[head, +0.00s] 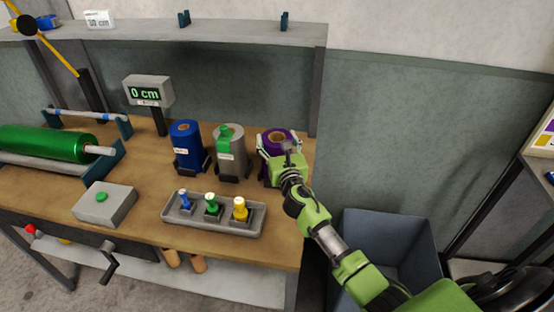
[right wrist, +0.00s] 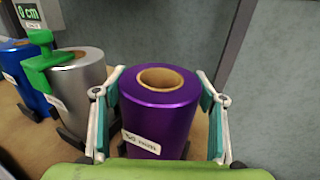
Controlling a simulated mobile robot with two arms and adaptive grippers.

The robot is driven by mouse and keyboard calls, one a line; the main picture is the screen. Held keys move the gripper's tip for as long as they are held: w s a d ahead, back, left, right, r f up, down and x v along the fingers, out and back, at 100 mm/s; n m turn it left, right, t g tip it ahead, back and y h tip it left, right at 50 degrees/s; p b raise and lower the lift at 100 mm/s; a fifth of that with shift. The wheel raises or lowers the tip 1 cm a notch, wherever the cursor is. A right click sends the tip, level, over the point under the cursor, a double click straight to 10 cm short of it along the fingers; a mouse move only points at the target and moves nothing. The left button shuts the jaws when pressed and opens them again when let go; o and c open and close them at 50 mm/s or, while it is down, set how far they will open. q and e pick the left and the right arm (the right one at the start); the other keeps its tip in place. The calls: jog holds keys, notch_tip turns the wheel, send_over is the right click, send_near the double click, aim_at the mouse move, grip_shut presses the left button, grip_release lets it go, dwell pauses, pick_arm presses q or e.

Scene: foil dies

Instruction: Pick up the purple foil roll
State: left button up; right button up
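The purple foil roll (right wrist: 160,105) stands upright with its brown core facing up and a white label on its side. It also shows at the right end of the row of rolls in the head view (head: 274,141), partly behind my right gripper (head: 281,146). In the right wrist view, the fingers of my right gripper (right wrist: 163,115) stand on either side of the roll. The fingers are spread, with a gap visible at least on the right. The roll stands on the bench. My left gripper is not in view.
A silver roll (head: 231,152) with a green clip and a blue roll (head: 187,147) stand to the left. A tray (head: 214,224) of colored stamps lies in front. A grey bin (head: 390,240) stands right of the wooden bench (head: 144,230). A display (head: 147,92) reads 0 cm.

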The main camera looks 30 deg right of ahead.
jog(key=c, duration=1.2)
jog(key=shift+w+r, duration=0.1)
jog(key=shift+c, duration=0.7)
jog(key=shift+r, duration=0.15)
